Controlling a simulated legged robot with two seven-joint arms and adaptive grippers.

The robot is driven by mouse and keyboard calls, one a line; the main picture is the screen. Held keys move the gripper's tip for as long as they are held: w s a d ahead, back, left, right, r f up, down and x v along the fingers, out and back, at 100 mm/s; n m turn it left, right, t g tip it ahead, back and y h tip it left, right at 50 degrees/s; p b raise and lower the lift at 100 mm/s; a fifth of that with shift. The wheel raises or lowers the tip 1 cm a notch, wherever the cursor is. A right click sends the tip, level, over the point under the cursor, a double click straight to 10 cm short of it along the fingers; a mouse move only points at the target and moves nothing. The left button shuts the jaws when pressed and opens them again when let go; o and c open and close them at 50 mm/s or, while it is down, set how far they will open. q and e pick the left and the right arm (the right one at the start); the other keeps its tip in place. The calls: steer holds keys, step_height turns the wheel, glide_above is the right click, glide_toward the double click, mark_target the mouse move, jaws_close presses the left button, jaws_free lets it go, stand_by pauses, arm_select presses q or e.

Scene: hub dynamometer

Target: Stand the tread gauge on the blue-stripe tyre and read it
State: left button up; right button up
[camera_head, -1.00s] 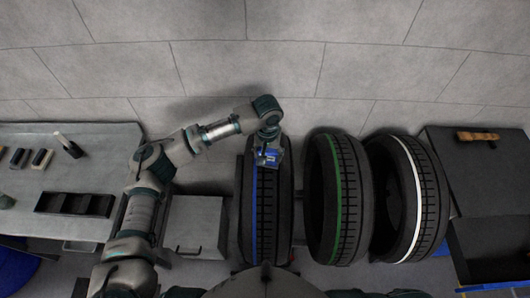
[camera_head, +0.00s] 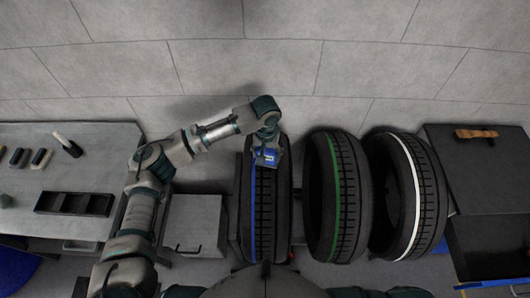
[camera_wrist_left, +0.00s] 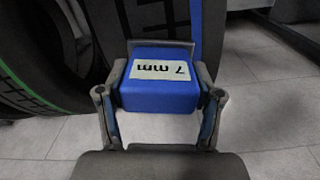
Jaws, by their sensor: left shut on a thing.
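The tread gauge (camera_wrist_left: 160,88) is a blue block with a pale label that reads "7 mm", upside down in the left wrist view. It also shows in the head view (camera_head: 267,157). My left gripper (camera_head: 268,150) is shut on it, one finger at each side. The gauge is at the upper part of the blue-stripe tyre (camera_head: 263,215), against the tread as far as the views show. The exact contact is hard to tell. The blue stripe shows behind the gauge in the wrist view. My right gripper is not in view.
The green-stripe tyre (camera_head: 337,195) and the white-stripe tyre (camera_head: 408,195) stand to the right. A bench (camera_head: 105,150) with a black tray (camera_head: 74,203) is at the left. A dark cabinet (camera_head: 470,160) with a brown-handled tool (camera_head: 477,134) is at the far right.

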arm_select(q)
steer(key=shift+d, duration=0.3)
steer(key=o, duration=1.7)
steer(key=shift+c, duration=0.2)
steer(key=shift+a, duration=0.15)
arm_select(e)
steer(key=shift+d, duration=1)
arm_select(q)
steer(key=shift+a, duration=0.15)
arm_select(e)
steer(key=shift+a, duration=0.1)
